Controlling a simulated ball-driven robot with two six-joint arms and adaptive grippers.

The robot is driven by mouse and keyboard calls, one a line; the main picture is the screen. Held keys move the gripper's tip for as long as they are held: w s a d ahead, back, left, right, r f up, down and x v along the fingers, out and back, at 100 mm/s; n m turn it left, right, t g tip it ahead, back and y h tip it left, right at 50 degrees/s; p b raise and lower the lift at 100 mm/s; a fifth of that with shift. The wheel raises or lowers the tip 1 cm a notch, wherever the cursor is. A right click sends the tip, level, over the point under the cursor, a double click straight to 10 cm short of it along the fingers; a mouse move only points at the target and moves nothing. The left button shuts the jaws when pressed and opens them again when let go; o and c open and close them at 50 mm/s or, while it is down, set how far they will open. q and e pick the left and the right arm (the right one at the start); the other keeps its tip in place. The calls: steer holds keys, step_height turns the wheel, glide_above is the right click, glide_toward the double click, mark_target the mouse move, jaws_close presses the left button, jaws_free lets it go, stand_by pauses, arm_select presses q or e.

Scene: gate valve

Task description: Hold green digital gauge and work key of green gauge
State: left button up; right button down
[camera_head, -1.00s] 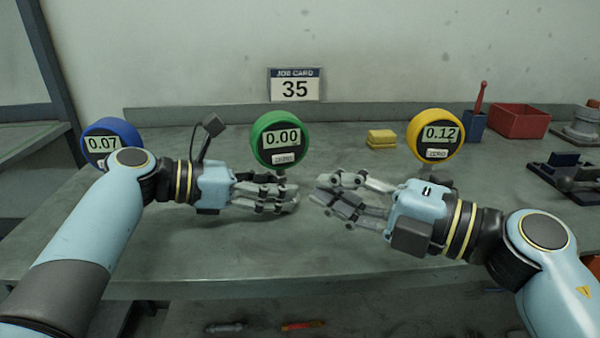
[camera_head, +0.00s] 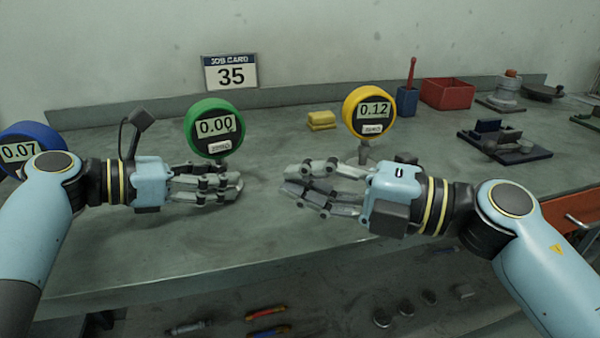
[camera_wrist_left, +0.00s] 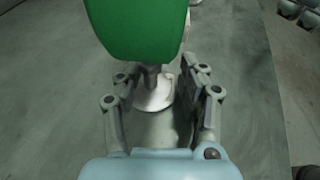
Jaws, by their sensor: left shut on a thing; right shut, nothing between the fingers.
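The green digital gauge (camera_head: 214,128) stands upright on the bench, reading 0.00, with a pale ZERO key (camera_head: 221,147) low on its face. My left gripper (camera_head: 238,187) is at its foot, in front of it. In the left wrist view the green gauge (camera_wrist_left: 137,30) is seen from behind, and the fingers of my left gripper (camera_wrist_left: 156,82) are shut around its stem. My right gripper (camera_head: 290,182) is shut and empty, to the right of the green gauge and clear of its key.
A yellow gauge (camera_head: 369,111) reading 0.12 stands behind my right gripper. A blue gauge (camera_head: 22,150) reading 0.07 is at the left edge. Yellow blocks (camera_head: 321,120), a red bin (camera_head: 447,93) and a job card 35 (camera_head: 230,72) are further back. The bench between my grippers is clear.

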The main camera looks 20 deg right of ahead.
arm_select(q)
steer(key=o, duration=0.9)
steer(key=shift+o, duration=0.2)
